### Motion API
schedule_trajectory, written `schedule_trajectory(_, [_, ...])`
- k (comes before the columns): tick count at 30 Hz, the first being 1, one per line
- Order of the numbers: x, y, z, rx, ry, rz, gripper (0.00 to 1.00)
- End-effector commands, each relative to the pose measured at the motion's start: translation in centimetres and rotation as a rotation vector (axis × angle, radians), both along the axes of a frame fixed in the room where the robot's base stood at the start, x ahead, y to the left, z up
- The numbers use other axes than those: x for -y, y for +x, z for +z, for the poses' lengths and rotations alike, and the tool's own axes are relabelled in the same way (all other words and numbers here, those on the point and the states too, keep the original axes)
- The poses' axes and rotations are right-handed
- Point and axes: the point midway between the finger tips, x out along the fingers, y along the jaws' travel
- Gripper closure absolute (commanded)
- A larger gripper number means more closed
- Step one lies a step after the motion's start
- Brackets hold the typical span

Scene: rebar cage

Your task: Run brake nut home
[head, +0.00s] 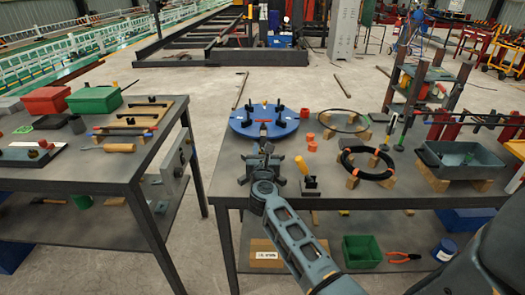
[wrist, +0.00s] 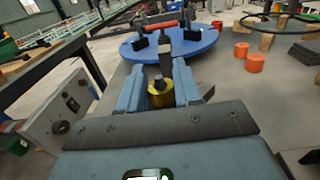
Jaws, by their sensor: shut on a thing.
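My gripper (head: 263,150) is over the near edge of the right-hand table, just in front of the round blue plate (head: 246,122). In the wrist view its two blue fingers (wrist: 159,88) are closed around a round brass-coloured piece (wrist: 160,98). I cannot tell whether this piece is the brake nut. A dark narrow part (wrist: 166,62) stands just beyond the fingertips. A red bar (wrist: 160,26) and dark clamp blocks show on the blue plate (wrist: 198,46). The fingers hide much of the held piece.
Orange cylinders (wrist: 255,62) stand right of the plate. A black ring (head: 367,165) rests on wooden blocks, and a grey tray (head: 462,157) is farther right. A left-hand table (head: 75,175) holds tools, with an open gap between the tables.

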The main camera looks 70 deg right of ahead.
Motion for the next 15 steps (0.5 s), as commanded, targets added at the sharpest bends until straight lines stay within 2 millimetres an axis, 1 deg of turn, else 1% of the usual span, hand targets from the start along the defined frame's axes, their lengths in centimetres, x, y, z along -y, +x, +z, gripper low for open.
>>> schedule_trajectory(8, [-0.09, 0.15, -0.22, 0.001, 0.000, -0.078, 0.97])
schedule_trajectory(15, [-0.14, 0.28, -0.50, 0.002, 0.000, -0.256, 0.97])
